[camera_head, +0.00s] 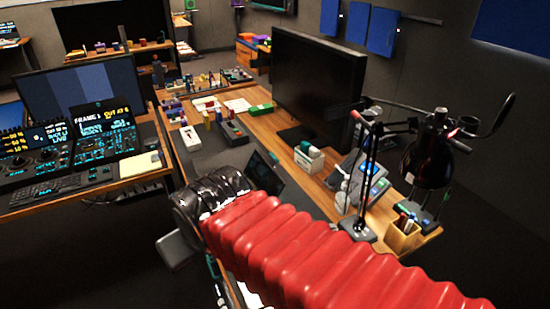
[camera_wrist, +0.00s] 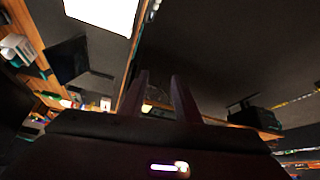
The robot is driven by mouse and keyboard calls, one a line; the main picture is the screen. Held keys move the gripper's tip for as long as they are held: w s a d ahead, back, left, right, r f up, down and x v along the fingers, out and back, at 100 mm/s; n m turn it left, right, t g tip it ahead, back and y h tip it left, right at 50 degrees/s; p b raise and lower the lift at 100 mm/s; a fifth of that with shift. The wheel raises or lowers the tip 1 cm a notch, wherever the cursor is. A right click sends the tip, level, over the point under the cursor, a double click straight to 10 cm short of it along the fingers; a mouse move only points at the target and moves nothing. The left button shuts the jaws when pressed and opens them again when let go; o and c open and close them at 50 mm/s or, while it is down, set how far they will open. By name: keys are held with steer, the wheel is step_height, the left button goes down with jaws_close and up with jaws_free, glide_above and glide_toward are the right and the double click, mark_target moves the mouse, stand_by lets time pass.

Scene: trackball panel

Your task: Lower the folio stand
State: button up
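A dark, tilted flat panel (camera_head: 265,173), which looks like the folio stand, stands on the desk just beyond the end of my red-sleeved arm. Its lower part is partly hidden by the arm. In the wrist view a dark flat panel (camera_wrist: 68,60) at the upper left may be the same stand; I cannot be sure. My gripper (camera_wrist: 159,76) shows in the wrist view with its two fingers apart and nothing visible between them. The fingers are clear of the dark panel. In the head view the gripper is hidden behind the arm.
A console (camera_head: 103,138) with screens is at the left. A bright white sheet or screen (camera_wrist: 105,12) shows in the wrist view.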

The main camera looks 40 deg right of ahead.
steer(key=w+d+f+m+t+h, duration=0.1)
steer(key=w+d+m+t+h, duration=0.2)
steer(key=w+d, duration=1.05)
steer(key=m+t+h, duration=0.2)
steer(key=m+t, duration=0.2)
steer(key=t, duration=0.4)
glide_toward(274, 156)
steer(key=s, duration=0.4)
steer(key=shift+w+a+f, duration=0.15)
steer(key=shift+a+f, duration=0.15)
steer(key=shift+a, duration=0.1)
steer(key=x, duration=1.3)
steer(key=shift+w, duration=0.4)
